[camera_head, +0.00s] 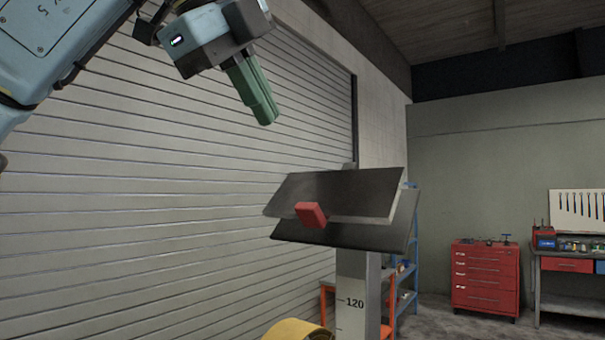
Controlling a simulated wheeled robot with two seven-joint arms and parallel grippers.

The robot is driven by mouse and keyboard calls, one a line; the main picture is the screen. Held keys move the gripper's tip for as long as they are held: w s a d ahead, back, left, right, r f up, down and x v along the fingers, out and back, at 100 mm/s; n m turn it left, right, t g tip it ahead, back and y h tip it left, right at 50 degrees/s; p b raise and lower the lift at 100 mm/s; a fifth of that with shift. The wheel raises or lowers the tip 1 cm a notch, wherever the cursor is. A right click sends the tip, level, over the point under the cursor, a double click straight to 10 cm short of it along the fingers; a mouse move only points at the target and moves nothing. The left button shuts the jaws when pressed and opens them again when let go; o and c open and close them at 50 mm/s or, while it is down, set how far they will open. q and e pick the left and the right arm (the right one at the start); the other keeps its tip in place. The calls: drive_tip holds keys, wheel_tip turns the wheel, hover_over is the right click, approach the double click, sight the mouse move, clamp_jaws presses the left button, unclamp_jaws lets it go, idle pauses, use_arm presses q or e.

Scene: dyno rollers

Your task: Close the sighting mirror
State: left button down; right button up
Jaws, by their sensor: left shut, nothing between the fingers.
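The sighting mirror (345,190) shows as a dark upper panel with a red block-shaped handle (311,214) on its front lower edge. A second dark panel (345,235) sits below and behind it. The two lie at a narrow angle, with a gap that widens toward the right. Both stand on a grey post (352,290) marked 120. My left gripper (265,115) comes in from the upper left. Its green fingers are shut and empty, pointing down and right. They are above and left of the mirror, apart from it. My right gripper is not in view.
A ribbed shutter wall (150,200) fills the left side. A yellow rounded object (296,330) is at the bottom edge by the post. A red drawer cabinet (485,278) and a workbench (570,254) stand at the right back. The air between gripper and mirror is clear.

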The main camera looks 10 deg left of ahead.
sight(308, 191)
use_arm(q)
drive_tip(key=p+x, duration=0.2)
drive_tip(key=x, duration=1.1)
drive_tip(key=shift+w+f, duration=0.15)
drive_tip(key=shift+f, duration=0.15)
